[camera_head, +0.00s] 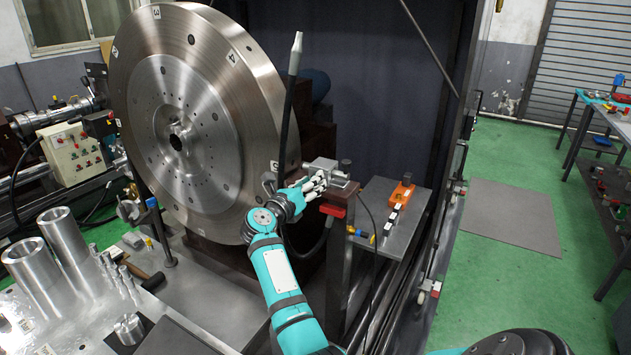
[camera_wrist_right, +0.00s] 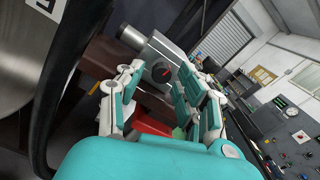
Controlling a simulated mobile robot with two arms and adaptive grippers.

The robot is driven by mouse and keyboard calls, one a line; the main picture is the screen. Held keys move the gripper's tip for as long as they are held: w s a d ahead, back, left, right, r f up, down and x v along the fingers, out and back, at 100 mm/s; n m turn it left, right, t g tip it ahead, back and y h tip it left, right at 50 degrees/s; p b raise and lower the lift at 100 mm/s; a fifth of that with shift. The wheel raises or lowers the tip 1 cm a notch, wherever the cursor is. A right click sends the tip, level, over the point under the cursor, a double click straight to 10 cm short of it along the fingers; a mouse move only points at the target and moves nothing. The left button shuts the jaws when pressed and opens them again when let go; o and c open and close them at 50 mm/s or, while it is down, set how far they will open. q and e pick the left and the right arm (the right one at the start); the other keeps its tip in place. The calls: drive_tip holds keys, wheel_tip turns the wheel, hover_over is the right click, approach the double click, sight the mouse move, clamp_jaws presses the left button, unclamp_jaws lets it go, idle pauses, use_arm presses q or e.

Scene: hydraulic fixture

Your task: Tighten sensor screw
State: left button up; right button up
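The sensor is a silver metal block (camera_head: 325,166) on a bracket to the right of the large disc; it also shows in the wrist view (camera_wrist_right: 152,50). A round dark screw knob (camera_wrist_right: 161,72) with a red mark sits on its near face. My right gripper (camera_head: 314,186) is in front of the block, with its fingers close to it. In the wrist view the gripper (camera_wrist_right: 163,82) has its fingers spread, with the knob seen between them; I cannot tell if they touch it. The knob is not clear in the head view. My left gripper is not in view.
The large metal disc (camera_head: 185,75) stands to the left of the gripper. A black hose with a pale tip (camera_head: 296,45) rises beside it. A red part (camera_head: 333,211) is just below the sensor. A small metal table (camera_head: 380,195) with an orange tool (camera_head: 403,192) stands to the right.

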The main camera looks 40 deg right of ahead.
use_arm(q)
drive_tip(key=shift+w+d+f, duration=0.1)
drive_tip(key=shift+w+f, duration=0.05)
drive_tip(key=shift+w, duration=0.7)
use_arm(e)
drive_tip(key=shift+w+d, duration=0.15)
drive_tip(key=shift+d, duration=0.3)
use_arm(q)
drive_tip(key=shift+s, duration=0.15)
use_arm(e)
drive_tip(key=shift+a+r, duration=0.1)
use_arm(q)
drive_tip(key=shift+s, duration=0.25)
use_arm(e)
drive_tip(key=shift+v, duration=1.2)
use_arm(q)
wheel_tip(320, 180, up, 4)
drive_tip(key=p, duration=0.3)
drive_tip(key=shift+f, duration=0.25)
use_arm(e)
drive_tip(key=n, duration=0.3)
